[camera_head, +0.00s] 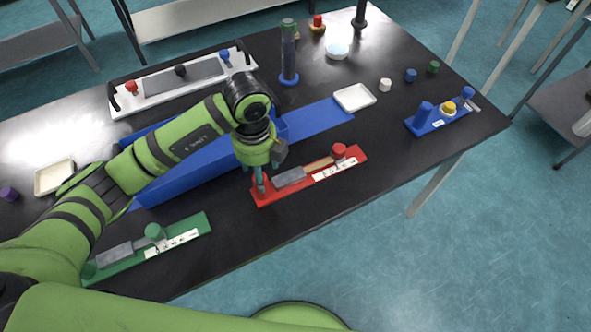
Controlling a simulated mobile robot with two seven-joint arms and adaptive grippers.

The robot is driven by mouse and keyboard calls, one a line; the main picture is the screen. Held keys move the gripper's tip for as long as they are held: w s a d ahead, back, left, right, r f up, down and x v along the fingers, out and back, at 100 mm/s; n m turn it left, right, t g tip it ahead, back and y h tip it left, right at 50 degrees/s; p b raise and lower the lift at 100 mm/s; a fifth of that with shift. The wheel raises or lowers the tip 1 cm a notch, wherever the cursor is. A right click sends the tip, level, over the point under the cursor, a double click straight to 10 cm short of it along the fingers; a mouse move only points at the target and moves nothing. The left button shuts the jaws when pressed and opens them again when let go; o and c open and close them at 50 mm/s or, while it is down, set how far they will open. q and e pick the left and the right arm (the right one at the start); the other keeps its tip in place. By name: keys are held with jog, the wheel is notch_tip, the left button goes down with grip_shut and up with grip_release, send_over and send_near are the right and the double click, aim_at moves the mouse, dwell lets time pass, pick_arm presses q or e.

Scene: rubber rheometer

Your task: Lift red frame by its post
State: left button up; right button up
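The red frame (311,179) lies on the black table near its front edge, with a grey plate, a brownish strip and a white label along it. A red knob-topped post (339,151) stands near its right end. My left gripper (259,184) points down at the frame's left end, its fingers at or just above the red surface. The gripper covers that end, so whether a post is between the fingers is hidden. I cannot tell whether the fingers are open or shut. My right gripper is not in view.
A similar green frame (183,237) lies at the front left. A white tray (354,97) and a blue stand (424,122) are to the right. Bare table lies right of the red frame.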

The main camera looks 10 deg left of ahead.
pick_arm(q)
jog(key=f, duration=0.1)
jog(key=f+p, duration=0.1)
jog(key=f, duration=0.1)
jog(key=f+p, duration=0.1)
jog(key=f, duration=0.1)
jog(key=shift+s+a+f, duration=0.1)
jog(key=shift+s+a, duration=0.1)
jog(key=shift+a, duration=0.1)
jog(key=shift+w+f, duration=0.2)
jog(key=shift+f, duration=0.15)
grip_shut()
